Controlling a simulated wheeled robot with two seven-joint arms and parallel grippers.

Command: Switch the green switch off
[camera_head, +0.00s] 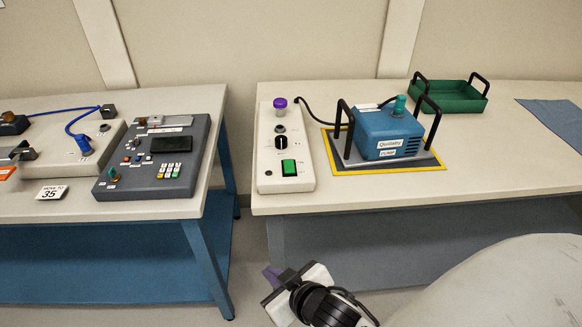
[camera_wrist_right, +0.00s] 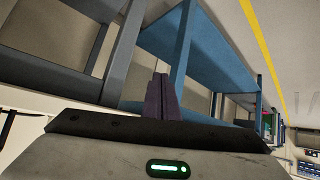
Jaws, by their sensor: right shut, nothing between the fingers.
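The green switch (camera_head: 289,168) is a small green rocker on a black plate, low on a white control box on the right-hand table. I cannot tell which way the rocker is tipped. The white control box (camera_head: 267,148) also carries a purple knob (camera_head: 280,103) and a black dial (camera_head: 281,143). My right gripper (camera_head: 271,273) is below and in front of the table edge, well apart from the switch. Its purple fingers are shut with nothing between them, as the right wrist view also shows (camera_wrist_right: 161,97). My left gripper is not in view.
A blue pump (camera_head: 386,133) with black handles stands on a yellow-edged mat right of the box, joined by a black cable. A green tray (camera_head: 450,97) is behind it. The left table holds a dark keypad panel (camera_head: 152,187). A gap separates the tables.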

